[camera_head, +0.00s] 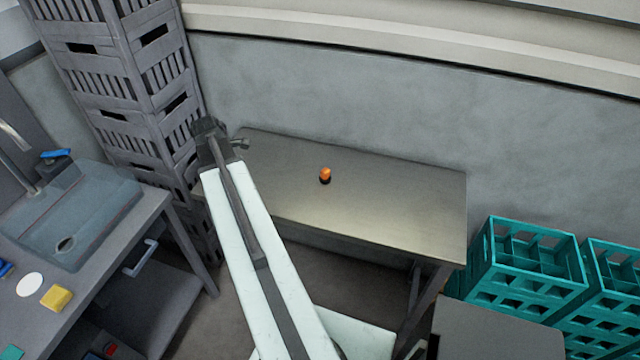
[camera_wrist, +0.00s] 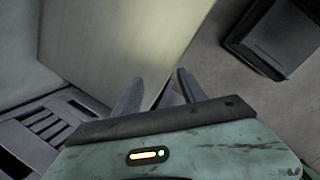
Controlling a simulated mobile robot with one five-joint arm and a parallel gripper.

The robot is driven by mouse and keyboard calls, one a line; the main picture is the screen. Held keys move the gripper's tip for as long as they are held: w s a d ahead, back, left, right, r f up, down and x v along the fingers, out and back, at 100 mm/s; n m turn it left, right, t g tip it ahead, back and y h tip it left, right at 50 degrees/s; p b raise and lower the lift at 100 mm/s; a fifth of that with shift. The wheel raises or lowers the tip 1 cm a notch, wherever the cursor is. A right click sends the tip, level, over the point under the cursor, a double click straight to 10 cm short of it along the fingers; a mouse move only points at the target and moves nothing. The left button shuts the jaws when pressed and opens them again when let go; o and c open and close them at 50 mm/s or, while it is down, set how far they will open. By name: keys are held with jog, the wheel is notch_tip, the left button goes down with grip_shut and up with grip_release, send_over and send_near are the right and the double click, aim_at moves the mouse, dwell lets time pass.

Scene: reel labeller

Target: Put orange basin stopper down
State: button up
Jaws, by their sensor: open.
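The orange basin stopper (camera_head: 325,174) stands on the bare grey table (camera_head: 400,205), near the middle of its top. A dark part or shadow shows at its base. My gripper (camera_head: 240,143) is at the table's left end, well to the left of the stopper and apart from it. In the wrist view my gripper (camera_wrist: 154,95) is open, with nothing between its fingers. The stopper does not show in the wrist view. The table top (camera_wrist: 110,45) fills much of that view.
A tall stack of grey crates (camera_head: 130,90) stands close behind my gripper on the left. A sink (camera_head: 70,215) with a yellow sponge (camera_head: 56,297) beside it is at the left. Teal crates (camera_head: 530,265) stand right of the table. The rest of the table top is clear.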

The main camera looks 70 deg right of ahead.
jog(key=s+d+f+n+g+h+b, duration=0.1)
jog(key=s+d+f+n, duration=0.15)
jog(key=s+d, duration=1.05)
jog(key=n, duration=0.3)
send_near(325, 170)
jog(key=x, duration=0.3)
jog(key=b, duration=0.1)
jog(key=f+b, duration=0.1)
jog(key=d+f+b, duration=0.1)
jog(key=shift+w+f+g, duration=0.15)
jog(key=shift+w+g, duration=0.2)
jog(key=shift+g, duration=0.05)
jog(key=b+x, duration=0.5)
jog(key=shift+s+a, duration=0.1)
jog(key=shift+s, duration=0.2)
jog(key=shift+c, duration=0.6)
grip_shut()
